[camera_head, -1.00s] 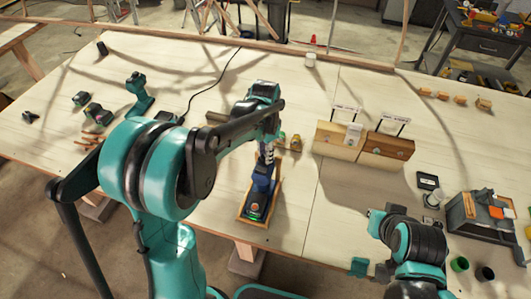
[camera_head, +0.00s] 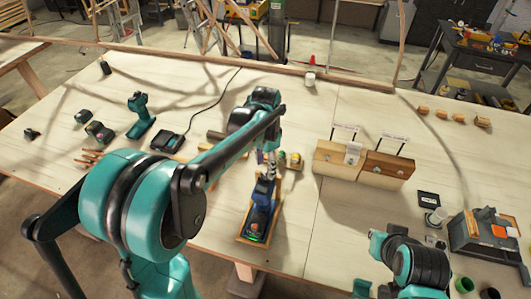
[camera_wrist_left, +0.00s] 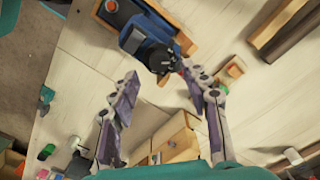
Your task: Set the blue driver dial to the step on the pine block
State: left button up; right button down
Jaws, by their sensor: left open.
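The blue driver (camera_head: 261,205) lies in a shallow wooden tray (camera_head: 240,237) on the table. In the left wrist view the driver (camera_wrist_left: 146,44) shows just beyond the fingertips, with a dark round part on its near end. I cannot read its dial setting. My left gripper (camera_head: 270,158) is at the driver's far end. In the left wrist view the left gripper (camera_wrist_left: 160,72) is open, its fingers apart with nothing between them. The pale pine block (camera_head: 335,168) stands to the right with a small white card on it. My right gripper (camera_head: 372,262) is partly in view at lower right, its fingers unclear.
A darker wood block (camera_head: 385,172) adjoins the pine block. A teal drill (camera_head: 140,115) and a black charger (camera_head: 166,142) are at left. A grey box (camera_head: 480,235) stands at right. The table between tray and right arm is clear.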

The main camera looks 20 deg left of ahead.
aim_at(265, 177)
pick_arm(q)
notch_tip(265, 177, up, 8)
jog(key=shift+f, duration=0.15)
jog(key=shift+s, duration=0.1)
dwell(0.4)
jog(key=s+a+f+n+t+b, duration=0.2)
jog(key=s+f+n+t+b, duration=0.5)
jog(key=s+f+b, duration=0.5)
jog(key=s+f+n, duration=0.1)
jog(key=s+f, duration=0.3)
jog(key=s, duration=0.1)
jog(key=shift+s+a+f, duration=0.25)
jog(key=shift+a, duration=0.15)
